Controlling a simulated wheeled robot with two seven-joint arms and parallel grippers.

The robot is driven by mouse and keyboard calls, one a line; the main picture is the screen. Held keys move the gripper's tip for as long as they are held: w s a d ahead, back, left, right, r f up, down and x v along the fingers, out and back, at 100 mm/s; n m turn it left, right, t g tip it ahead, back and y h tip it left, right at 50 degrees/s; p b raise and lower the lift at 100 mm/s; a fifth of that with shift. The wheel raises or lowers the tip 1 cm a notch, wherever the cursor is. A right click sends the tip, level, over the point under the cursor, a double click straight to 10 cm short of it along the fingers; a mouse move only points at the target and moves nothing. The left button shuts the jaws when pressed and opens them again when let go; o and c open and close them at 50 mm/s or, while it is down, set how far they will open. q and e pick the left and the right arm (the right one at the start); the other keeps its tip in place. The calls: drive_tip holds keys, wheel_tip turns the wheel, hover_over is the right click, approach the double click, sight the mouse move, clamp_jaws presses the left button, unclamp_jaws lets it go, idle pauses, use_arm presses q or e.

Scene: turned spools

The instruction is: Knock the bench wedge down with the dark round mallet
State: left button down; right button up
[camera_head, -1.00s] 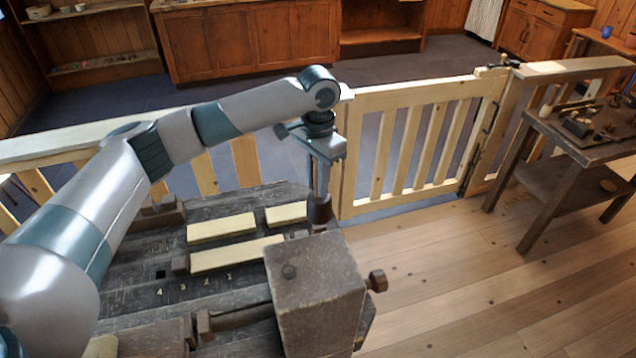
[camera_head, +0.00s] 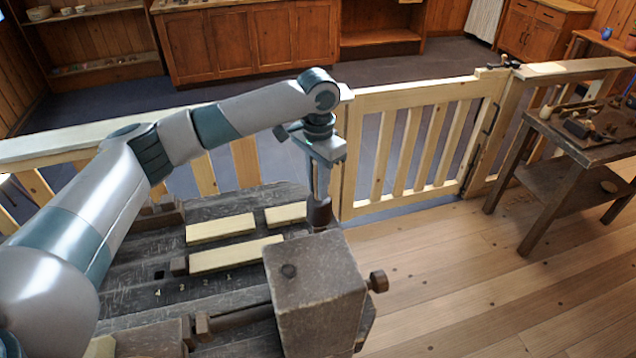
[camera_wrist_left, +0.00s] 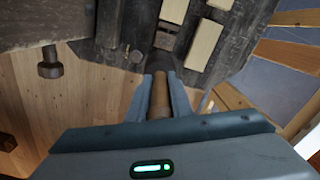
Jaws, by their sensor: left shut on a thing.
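My left gripper (camera_head: 322,150) is shut on the mallet's brown handle (camera_wrist_left: 160,98) and points down over the right end of the dark bench (camera_head: 130,285). The mallet's dark round head (camera_head: 319,214) hangs below it, low over the bench beside the big vise block; in the wrist view the head (camera_wrist_left: 160,63) is beyond the fingers. A small brown block (camera_wrist_left: 165,40), perhaps the wedge, sits just past the head at the end of a pale board. I cannot tell if they touch. My right gripper is not in view.
Pale boards (camera_head: 220,228) lie on the bench, with another dark block (camera_head: 180,265) at one board's left end. The large vise block (camera_head: 312,275) stands close in front of the mallet. A pale gate (camera_head: 395,150) stands behind; a side table (camera_head: 590,150) is at right.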

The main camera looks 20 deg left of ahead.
use_arm(q)
drive_tip(key=shift+f+p, duration=0.35)
drive_tip(key=shift+f, duration=1.4)
wheel_tip(320, 180, up, 3)
drive_tip(key=p, duration=0.4)
drive_tip(key=shift+r+p, duration=0.2)
drive_tip(key=shift+p, duration=0.2)
drive_tip(key=shift+f, duration=0.1)
